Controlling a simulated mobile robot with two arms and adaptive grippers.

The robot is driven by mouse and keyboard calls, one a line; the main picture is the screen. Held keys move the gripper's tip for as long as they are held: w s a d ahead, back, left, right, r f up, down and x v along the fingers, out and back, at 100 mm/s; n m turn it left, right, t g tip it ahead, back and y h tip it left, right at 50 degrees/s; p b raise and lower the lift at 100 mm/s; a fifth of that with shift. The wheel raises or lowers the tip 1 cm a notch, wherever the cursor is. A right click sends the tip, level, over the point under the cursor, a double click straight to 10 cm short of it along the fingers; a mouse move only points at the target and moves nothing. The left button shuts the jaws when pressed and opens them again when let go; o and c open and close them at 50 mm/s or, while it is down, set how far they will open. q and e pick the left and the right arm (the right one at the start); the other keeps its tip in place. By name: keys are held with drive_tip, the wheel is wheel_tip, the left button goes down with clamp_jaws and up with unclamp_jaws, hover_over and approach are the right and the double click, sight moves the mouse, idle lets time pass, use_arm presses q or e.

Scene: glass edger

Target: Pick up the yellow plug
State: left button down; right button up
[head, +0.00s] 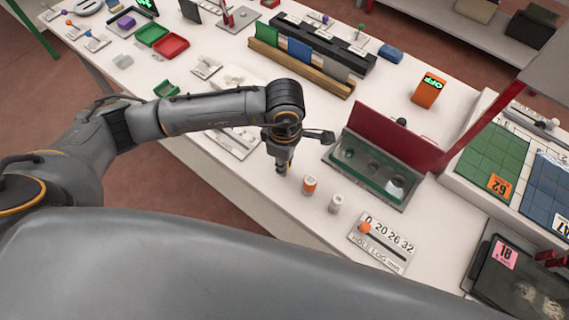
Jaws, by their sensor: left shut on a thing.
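My left gripper (282,168) points down over the white table, just left of the open box. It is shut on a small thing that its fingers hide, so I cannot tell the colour. No yellow plug shows clearly. An orange plug-like cylinder (310,185) stands upright on the table to the right of the gripper, apart from it. A white cylinder (336,204) stands further right, in line with it. My right gripper is not in view.
An open box with a dark red lid (392,135) stands close to the right of my left gripper. A hole log plate (381,243) lies at the front right. An orange display reading OFF (429,91) stands behind. A wooden rack (300,68) is at the back.

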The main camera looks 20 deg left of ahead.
use_arm(q)
drive_tip(key=shift+r+b, duration=0.55)
drive_tip(key=s+d+r+b, duration=0.4)
drive_tip(key=s+d+r, duration=0.5)
drive_tip(key=r, duration=0.3)
drive_tip(key=shift+s+b, duration=0.35)
drive_tip(key=shift+s, duration=0.55)
